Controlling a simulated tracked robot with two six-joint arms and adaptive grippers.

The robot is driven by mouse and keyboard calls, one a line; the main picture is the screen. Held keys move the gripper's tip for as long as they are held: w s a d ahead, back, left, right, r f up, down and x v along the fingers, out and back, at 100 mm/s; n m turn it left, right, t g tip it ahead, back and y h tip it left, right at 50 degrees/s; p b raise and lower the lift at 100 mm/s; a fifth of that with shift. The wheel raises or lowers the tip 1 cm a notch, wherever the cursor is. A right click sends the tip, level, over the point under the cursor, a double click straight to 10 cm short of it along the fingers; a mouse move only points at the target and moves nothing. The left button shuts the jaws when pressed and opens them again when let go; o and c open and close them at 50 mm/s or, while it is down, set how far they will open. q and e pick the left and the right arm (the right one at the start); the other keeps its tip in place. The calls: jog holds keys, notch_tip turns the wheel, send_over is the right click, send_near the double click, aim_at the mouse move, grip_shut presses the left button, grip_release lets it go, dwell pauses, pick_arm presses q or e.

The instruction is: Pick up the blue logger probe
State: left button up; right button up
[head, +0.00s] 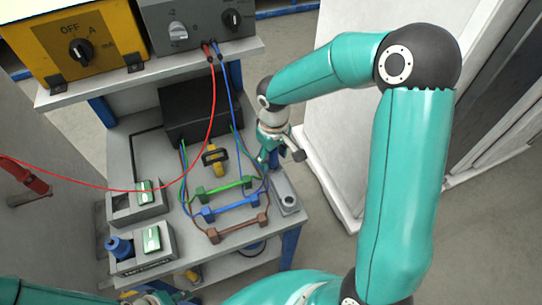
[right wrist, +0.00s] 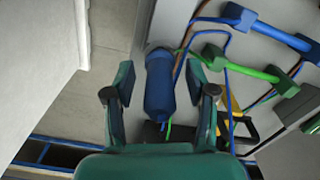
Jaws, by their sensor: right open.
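The blue logger probe (right wrist: 159,84) is a blue cylinder with a dark, rounded end. In the right wrist view it lies between the two fingers of my right gripper (right wrist: 160,92), with a visible gap on each side. My right gripper (head: 276,158) is open at the right side of the bench in the head view. There, the gripper and wrist hide most or all of the probe. Only a teal and dark part of my left arm shows at the bottom left of the head view; its fingers cannot be made out.
Green (head: 222,188), blue (head: 230,203) and brown (head: 238,228) handled bars lie left of the gripper. A grey holder (head: 287,197) with a round hole stands at the bench's right edge. A black box (head: 200,105) and yellow-black clamp (head: 215,157) are close. Cables hang above the bench.

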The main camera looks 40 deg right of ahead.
jog(key=shift+f, duration=0.95)
jog(key=shift+c, duration=0.2)
grip_shut()
jog(key=shift+r, duration=0.15)
